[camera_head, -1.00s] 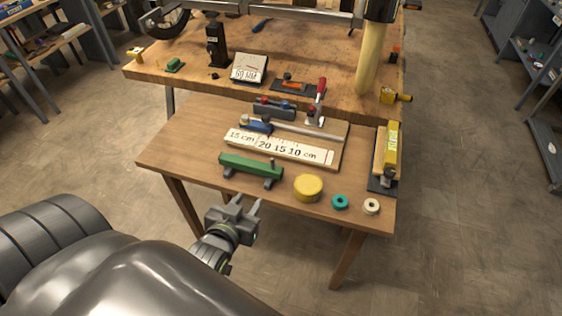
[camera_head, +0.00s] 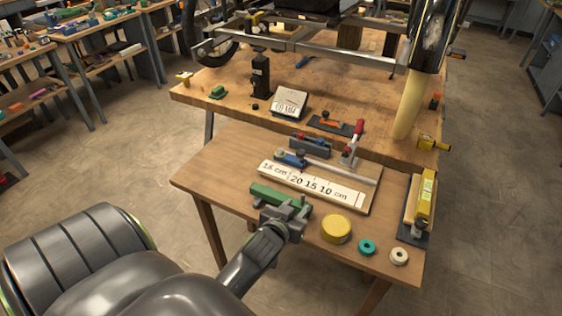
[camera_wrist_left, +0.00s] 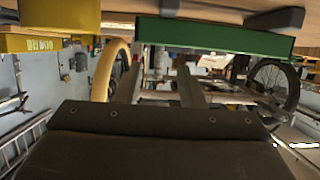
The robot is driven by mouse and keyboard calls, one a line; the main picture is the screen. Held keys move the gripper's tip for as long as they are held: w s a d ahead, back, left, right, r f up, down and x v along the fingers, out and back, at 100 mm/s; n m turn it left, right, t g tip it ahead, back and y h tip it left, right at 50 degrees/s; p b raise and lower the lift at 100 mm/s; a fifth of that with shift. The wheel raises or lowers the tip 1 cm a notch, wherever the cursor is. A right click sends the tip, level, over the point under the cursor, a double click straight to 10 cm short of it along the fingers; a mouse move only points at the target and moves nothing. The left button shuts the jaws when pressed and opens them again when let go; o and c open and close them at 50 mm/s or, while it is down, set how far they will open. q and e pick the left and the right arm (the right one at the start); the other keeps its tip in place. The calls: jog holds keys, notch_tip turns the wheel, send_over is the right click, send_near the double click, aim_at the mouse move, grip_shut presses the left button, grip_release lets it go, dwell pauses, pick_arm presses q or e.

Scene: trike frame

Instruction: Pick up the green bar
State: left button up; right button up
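The green bar (camera_head: 268,195) lies on two dark supports near the front edge of the lower wooden table. In the left wrist view, which looks upside down, the green bar (camera_wrist_left: 215,37) spans the upper middle beside the fingers. My left gripper (camera_head: 285,207) is at the bar's right end in the head view and hides part of it. In the wrist view my left gripper (camera_wrist_left: 160,77) has its two fingers apart with nothing seen between them. I cannot tell whether a finger touches the bar. My right gripper is not in view.
A yellow round tin (camera_head: 336,229), a teal ring (camera_head: 367,247) and a white ring (camera_head: 399,256) stand right of the gripper. A marked board (camera_head: 312,184) lies behind the bar. A yellow tool (camera_head: 422,199) stands at the right edge. The table's left end is bare.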

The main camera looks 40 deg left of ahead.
aim_at(302, 200)
pick_arm(q)
jog(key=x, duration=0.4)
jog(key=shift+w+d+r+p, duration=0.1)
jog(key=shift+w+r+p, duration=0.1)
jog(key=shift+r+p, duration=0.15)
jog(key=shift+w+f, duration=0.25)
jog(key=shift+w, duration=0.25)
jog(key=shift+c, duration=0.3)
grip_shut()
